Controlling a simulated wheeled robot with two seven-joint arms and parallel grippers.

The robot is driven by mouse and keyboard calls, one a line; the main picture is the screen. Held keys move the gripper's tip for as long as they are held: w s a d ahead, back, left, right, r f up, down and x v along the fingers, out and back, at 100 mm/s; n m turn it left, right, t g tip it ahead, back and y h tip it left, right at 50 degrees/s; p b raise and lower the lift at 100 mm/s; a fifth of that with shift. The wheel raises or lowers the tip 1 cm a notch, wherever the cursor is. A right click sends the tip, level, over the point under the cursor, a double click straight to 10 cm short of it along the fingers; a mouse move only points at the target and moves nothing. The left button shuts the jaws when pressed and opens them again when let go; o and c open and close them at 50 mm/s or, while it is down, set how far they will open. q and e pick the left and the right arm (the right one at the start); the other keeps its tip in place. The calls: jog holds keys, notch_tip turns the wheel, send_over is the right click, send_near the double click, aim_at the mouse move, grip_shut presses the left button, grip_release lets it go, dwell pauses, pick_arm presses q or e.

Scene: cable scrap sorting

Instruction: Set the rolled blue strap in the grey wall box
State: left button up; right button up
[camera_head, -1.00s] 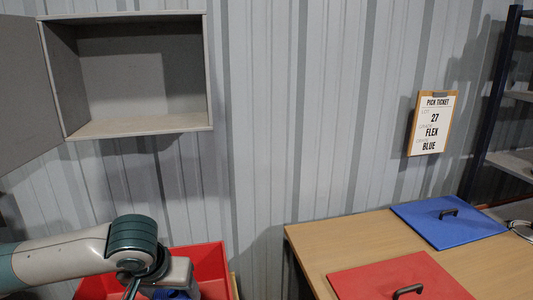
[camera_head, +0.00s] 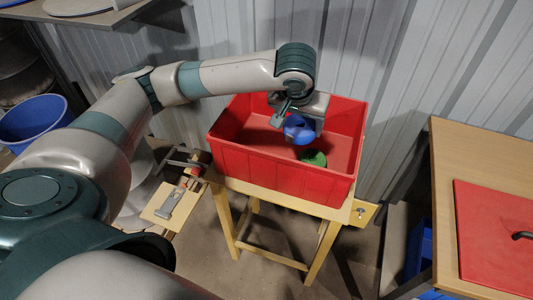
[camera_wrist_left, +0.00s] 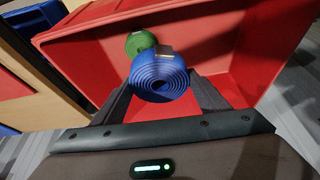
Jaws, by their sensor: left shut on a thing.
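The rolled blue strap (camera_head: 299,131) is a tight spiral roll between the fingers of my left gripper (camera_head: 297,128). In the left wrist view the roll (camera_wrist_left: 158,76) shows its coil face, and the left gripper's fingers (camera_wrist_left: 160,92) are shut on it from both sides. The gripper holds it inside the red crate (camera_head: 270,175), above the crate's floor; the exact gap cannot be told. The grey wall box is not in view now; in the earlier head view it hangs open on the wall. My right gripper is not in view.
The crate stands on a small wooden stand (camera_head: 255,200). A wooden table with a red lid (camera_head: 495,235) is at the right. A blue tub (camera_head: 33,120) is at the far left.

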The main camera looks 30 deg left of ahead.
pick_arm(q)
jog(key=a+f+n+y, duration=0.1)
jog(key=a+f+n, duration=0.2)
jog(key=a+f, duration=0.4)
jog(key=a, duration=0.4)
jog(key=shift+w, duration=0.25)
jog(key=shift+f+g, duration=0.1)
jog(key=shift+g, duration=0.2)
